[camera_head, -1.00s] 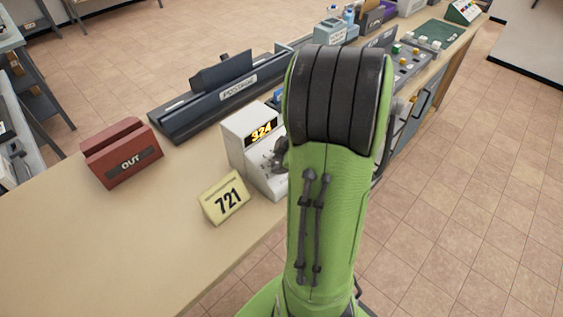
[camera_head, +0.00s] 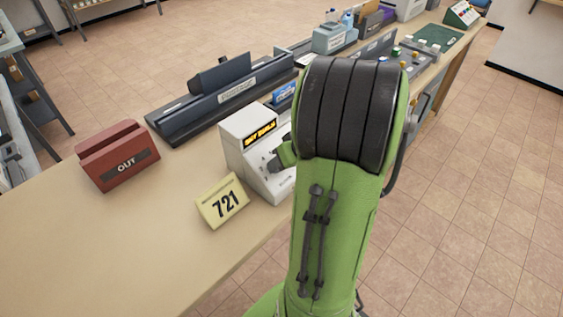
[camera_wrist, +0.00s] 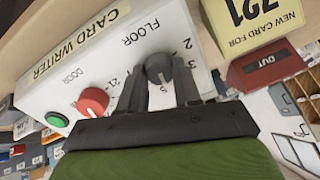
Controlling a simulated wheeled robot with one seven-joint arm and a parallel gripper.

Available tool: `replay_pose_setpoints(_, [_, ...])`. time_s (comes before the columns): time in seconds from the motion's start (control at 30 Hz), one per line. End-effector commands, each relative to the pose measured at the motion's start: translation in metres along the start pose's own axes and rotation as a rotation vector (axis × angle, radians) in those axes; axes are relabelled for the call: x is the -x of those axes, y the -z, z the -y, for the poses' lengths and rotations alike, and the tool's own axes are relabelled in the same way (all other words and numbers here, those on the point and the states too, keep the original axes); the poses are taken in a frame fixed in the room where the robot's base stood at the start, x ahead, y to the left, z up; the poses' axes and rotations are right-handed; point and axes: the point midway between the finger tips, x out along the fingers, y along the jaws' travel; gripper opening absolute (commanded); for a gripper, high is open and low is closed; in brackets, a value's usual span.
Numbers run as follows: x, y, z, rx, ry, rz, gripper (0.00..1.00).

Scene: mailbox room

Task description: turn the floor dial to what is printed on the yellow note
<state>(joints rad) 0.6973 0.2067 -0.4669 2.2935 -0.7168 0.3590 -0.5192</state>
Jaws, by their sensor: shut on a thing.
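The yellow note (camera_head: 222,201) stands on the counter and reads 721; it also shows upside down in the wrist view (camera_wrist: 247,22) with "NEW CARD FOR" on it. The white card writer (camera_head: 243,130) stands behind it to the right. In the wrist view its panel (camera_wrist: 80,66) carries a dark grey floor dial (camera_wrist: 158,68), a red door dial (camera_wrist: 94,100) and a green button (camera_wrist: 57,120). My gripper (camera_wrist: 158,77) is shut on the floor dial, one finger on each side. The fingers hide some numbers, and the dial's exact setting is unclear.
A red OUT box (camera_head: 118,157) stands left of the note. A dark postage unit (camera_head: 222,90) lies behind the card writer. Several other devices line the far counter. The counter's near left part (camera_head: 90,240) is clear.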

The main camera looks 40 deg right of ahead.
Motion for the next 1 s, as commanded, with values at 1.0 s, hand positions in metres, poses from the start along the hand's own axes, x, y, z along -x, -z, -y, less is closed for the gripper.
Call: replay_pose_setpoints(1.0, [0.0007, -0.0024, -0.0004, -0.965, 0.02, -0.05, 0.02])
